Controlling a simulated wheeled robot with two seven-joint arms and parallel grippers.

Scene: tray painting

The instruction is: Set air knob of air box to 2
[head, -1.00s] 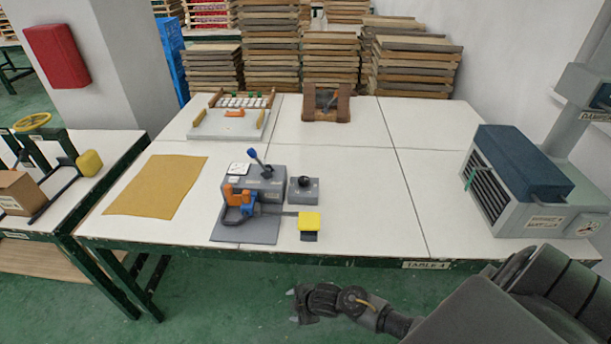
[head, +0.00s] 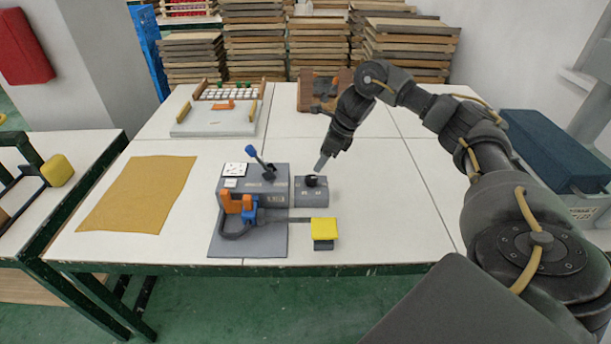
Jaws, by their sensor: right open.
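The air box is the small grey box (head: 311,198) on the white table, just right of the larger grey machine. Its black air knob (head: 316,181) sits on top; the knob's setting is too small to read. My right gripper (head: 321,166) is open, pointing down just above the knob. I cannot tell whether its fingertips touch the knob. My left gripper is out of view.
The grey machine (head: 262,192) has a blue-tipped lever (head: 251,151) and orange and blue parts. A yellow pad (head: 324,228) stands at the front. A brown sheet (head: 140,195) lies left. A blue-topped machine (head: 550,155) stands right, partly behind my arm.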

